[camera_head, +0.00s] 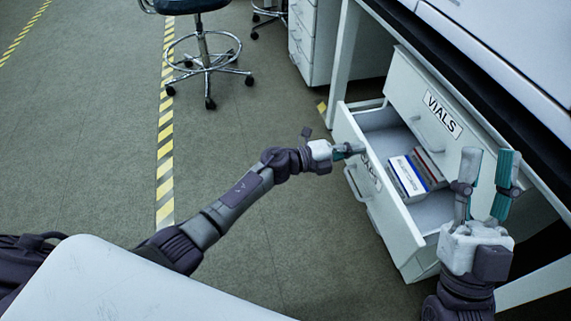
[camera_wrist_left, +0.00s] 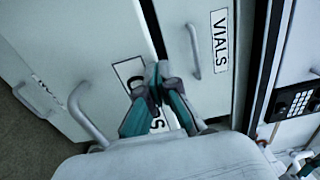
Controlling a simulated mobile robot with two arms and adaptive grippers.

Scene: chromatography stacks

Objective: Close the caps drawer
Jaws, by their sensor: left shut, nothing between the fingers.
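The caps drawer (camera_head: 405,240) is pulled open below the VIALS drawer (camera_head: 425,105), with several boxes (camera_head: 410,175) inside. Its front faces left and carries a bar handle (camera_head: 354,186) and a label partly hidden by my left gripper. My left gripper (camera_head: 358,149) is shut and empty at the drawer front, near its upper edge. In the left wrist view its closed fingertips (camera_wrist_left: 158,75) overlap the label, beside the drawer handle (camera_wrist_left: 82,112); I cannot tell whether they touch. My right gripper (camera_head: 490,165) is open and empty, fingers upward, in front of the drawer's near side.
The VIALS drawer, also in the left wrist view (camera_wrist_left: 207,90), is shut. A bench with a large white instrument (camera_head: 505,45) stands above the drawers. A stool (camera_head: 205,60) is at upper left. The floor left of the drawer is clear.

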